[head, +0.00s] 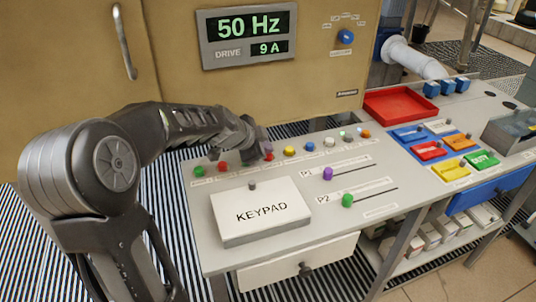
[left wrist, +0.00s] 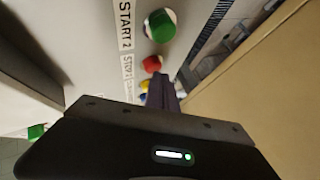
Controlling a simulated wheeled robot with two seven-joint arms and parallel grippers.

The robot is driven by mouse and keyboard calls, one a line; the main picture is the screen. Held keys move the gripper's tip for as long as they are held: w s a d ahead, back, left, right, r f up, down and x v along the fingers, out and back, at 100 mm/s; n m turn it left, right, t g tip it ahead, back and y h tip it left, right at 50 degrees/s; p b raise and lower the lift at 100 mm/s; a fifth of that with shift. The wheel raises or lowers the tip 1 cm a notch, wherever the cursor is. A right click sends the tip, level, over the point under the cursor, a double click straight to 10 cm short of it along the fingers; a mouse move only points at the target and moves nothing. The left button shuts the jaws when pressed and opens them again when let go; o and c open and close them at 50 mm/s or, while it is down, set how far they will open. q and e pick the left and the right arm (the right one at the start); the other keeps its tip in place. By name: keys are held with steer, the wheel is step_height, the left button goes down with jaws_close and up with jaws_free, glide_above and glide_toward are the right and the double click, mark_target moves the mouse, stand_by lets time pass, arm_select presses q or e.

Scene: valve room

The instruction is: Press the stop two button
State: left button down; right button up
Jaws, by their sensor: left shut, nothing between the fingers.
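The stop two button is the red one beside the green START 2 button (left wrist: 160,25) in the left wrist view (left wrist: 152,63). Its label is partly cut by blur. In the head view this red button (head: 269,156) shows just right of my left gripper (head: 258,150), partly covered by it. The START 2 button is hidden there behind the gripper. My right gripper is not in view.
Yellow (head: 289,151), blue (head: 309,146) and white (head: 328,142) buttons continue the row. A second red button (head: 222,167) and a green one (head: 199,171) lie left.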

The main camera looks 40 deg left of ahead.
arm_select(q)
steer(key=shift+f, duration=0.2)
steer(key=shift+r, duration=0.1)
stand_by(0.4)
steer(key=shift+r+p, duration=0.3)
steer(key=shift+r, duration=0.55)
steer(key=shift+r+p, duration=1.65)
steer(key=shift+r, duration=0.9)
steer(key=shift+f, duration=0.1)
